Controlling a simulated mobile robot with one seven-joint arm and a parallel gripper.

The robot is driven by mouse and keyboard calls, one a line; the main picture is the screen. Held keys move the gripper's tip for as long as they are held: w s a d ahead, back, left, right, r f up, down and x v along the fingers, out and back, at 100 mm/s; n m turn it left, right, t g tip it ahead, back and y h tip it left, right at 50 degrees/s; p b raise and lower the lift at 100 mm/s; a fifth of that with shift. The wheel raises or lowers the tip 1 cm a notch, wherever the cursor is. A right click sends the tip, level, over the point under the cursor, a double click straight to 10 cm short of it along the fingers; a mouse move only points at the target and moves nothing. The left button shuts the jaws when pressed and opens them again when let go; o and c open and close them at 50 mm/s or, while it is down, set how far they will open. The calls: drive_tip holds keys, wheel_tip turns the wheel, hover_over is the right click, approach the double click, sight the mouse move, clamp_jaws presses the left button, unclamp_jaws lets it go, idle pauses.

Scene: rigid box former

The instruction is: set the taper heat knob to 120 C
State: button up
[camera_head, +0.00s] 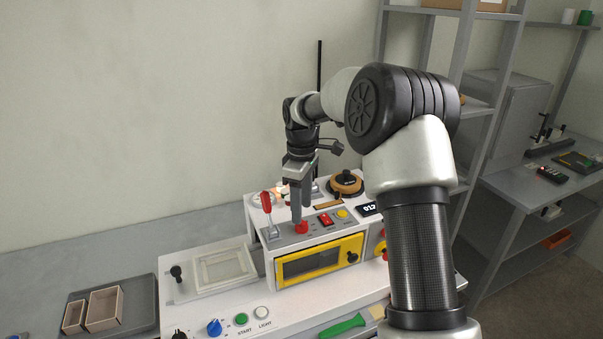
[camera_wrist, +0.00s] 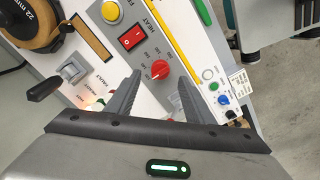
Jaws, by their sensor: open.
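In the head view the red knob (camera_head: 301,228) is on the front slope of the white machine. My gripper (camera_wrist: 158,82) is open, with one finger on each side of the knob in the wrist picture. In the head view my gripper (camera_head: 301,212) points down just above the knob. I cannot tell whether the fingers touch it.
A red rocker switch (camera_wrist: 131,37) and a yellow button (camera_wrist: 110,11) are beside the knob. A red-handled lever (camera_head: 267,203) stands to its left in the head view. A yellow-framed window (camera_head: 318,260) is below. A tape roll (camera_head: 345,183) and a display (camera_head: 369,209) are to the right.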

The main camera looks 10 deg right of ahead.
wheel_tip(320, 180, up, 13)
drive_tip(key=shift+f, duration=0.15)
drive_tip(key=s+r+m+t+h, duration=0.1)
drive_tip(key=s+r+m+t, duration=0.2)
drive_tip(key=s, duration=0.6)
drive_tip(key=s+r+m, duration=0.3)
drive_tip(key=s+r, duration=0.2)
drive_tip(key=s, duration=0.4)
drive_tip(key=s+f+m+t+y, duration=0.1)
drive_tip(key=s+f+m, duration=0.4)
drive_tip(key=s, duration=1)
drive_tip(key=shift+s+f+m+t, duration=0.2)
drive_tip(key=shift+f+m+t, duration=0.1)
drive_tip(key=shift+t, duration=0.5)
